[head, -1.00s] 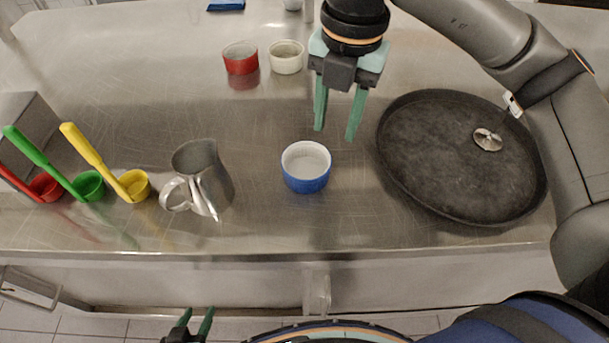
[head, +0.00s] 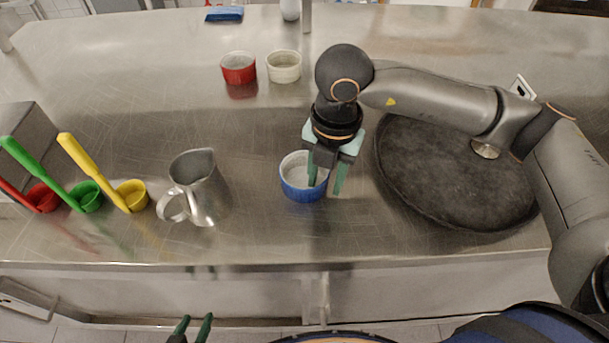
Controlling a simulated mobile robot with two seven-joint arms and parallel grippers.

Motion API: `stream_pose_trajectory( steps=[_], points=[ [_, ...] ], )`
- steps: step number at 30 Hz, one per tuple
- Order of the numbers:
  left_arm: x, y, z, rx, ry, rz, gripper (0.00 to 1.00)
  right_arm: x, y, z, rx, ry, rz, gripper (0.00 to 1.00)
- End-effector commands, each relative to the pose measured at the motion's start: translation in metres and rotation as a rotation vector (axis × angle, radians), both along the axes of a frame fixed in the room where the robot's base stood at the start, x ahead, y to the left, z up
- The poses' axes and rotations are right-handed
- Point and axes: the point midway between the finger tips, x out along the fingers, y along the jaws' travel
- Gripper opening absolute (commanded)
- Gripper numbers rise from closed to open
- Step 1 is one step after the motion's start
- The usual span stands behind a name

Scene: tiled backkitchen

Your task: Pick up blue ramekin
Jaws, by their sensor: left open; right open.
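The blue ramekin (head: 300,190) stands upright on the steel counter, white inside, near the middle of the head view. My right gripper (head: 326,186) is open and points down at its right side. One green finger reaches over the ramekin's opening and the other is just outside its right wall, so the right rim lies between them. Whether the fingers touch it I cannot tell. My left gripper (head: 194,328) is open and empty at the bottom edge, in front of the counter. The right gripper hides part of the ramekin's right rim.
A metal pitcher (head: 202,188) stands left of the ramekin, with yellow (head: 133,196), green (head: 90,197) and red (head: 42,198) scoops beyond. A round black tray (head: 440,185) lies to the right. Red (head: 239,69) and white (head: 284,67) ramekins stand behind.

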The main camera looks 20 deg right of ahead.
Motion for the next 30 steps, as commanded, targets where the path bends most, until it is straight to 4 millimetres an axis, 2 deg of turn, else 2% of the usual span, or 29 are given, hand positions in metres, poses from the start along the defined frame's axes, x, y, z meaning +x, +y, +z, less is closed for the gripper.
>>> stream_pose_trajectory(
  steps=[8, 19, 30],
  points=[
    [-0.0007, 0.0022, -0.002, 0.004, 0.004, 0.003, 0.5, 0.0003, -0.0001, -0.0035, -0.001, -0.001, 0.0, 0.43],
    [-0.0009, 0.0025, -0.0023, 0.004, 0.004, 0.003, 0.5, 0.0002, -0.0001, -0.0032, 0.0, 0.0, 0.0, 0.01],
    [-0.0015, 0.0024, -0.0026, 0.004, 0.005, 0.003, 0.5, 0.0, 0.0, -0.0032, 0.0, 0.0, 0.0, 0.0]
  ],
)
